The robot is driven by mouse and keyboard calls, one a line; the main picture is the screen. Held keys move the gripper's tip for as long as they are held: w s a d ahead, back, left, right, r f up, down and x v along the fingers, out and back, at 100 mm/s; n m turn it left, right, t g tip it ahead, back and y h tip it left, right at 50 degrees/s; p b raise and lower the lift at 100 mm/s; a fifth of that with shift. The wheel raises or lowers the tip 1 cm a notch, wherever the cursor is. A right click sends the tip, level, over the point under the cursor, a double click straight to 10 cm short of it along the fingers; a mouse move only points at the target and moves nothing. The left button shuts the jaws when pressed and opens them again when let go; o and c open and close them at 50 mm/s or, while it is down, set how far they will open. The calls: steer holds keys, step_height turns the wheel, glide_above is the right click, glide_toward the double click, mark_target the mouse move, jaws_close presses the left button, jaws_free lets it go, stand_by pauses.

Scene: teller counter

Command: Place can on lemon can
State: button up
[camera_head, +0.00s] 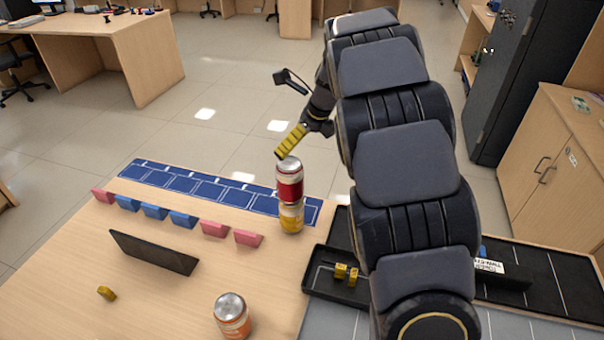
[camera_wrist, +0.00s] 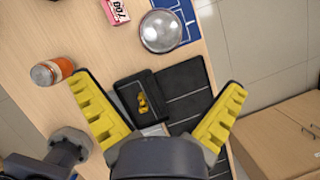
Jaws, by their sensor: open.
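A red can (camera_head: 289,180) with a silver top stands upright on the yellow lemon can (camera_head: 291,217) in the head view. The two look roughly aligned. In the wrist view a round silver can top (camera_wrist: 162,31) shows beyond my fingers, and it hides what is under it. My gripper (camera_wrist: 158,84) is open, with its two yellow fingers spread wide and nothing between them. In the head view one yellow finger of my gripper (camera_head: 291,142) shows just above and behind the red can; the other finger is hidden.
An orange can (camera_head: 232,316) stands at the counter's front; it also shows in the wrist view (camera_wrist: 52,70). A black tray (camera_head: 322,283) holds small yellow pieces. A dark upright plate (camera_head: 153,252), several pink and blue blocks and a blue mat (camera_head: 175,182) lie left.

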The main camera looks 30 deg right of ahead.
steer(key=s+a+r+n+g, duration=0.3)
steer(key=s+a+n, duration=0.9)
steer(key=s+n, duration=0.25)
steer(key=s+a+n+g, duration=0.1)
steer(key=s+a+n, duration=0.1)
steer(key=s+n, duration=0.7)
steer(key=s+a+f+n+g+h, duration=0.1)
steer(key=s+a+n+g, duration=0.1)
steer(key=s+n, duration=0.7)
steer(key=shift+s+a+f+h, duration=0.15)
steer(key=shift+s+a+h, duration=0.2)
steer(key=shift+s, duration=0.85)
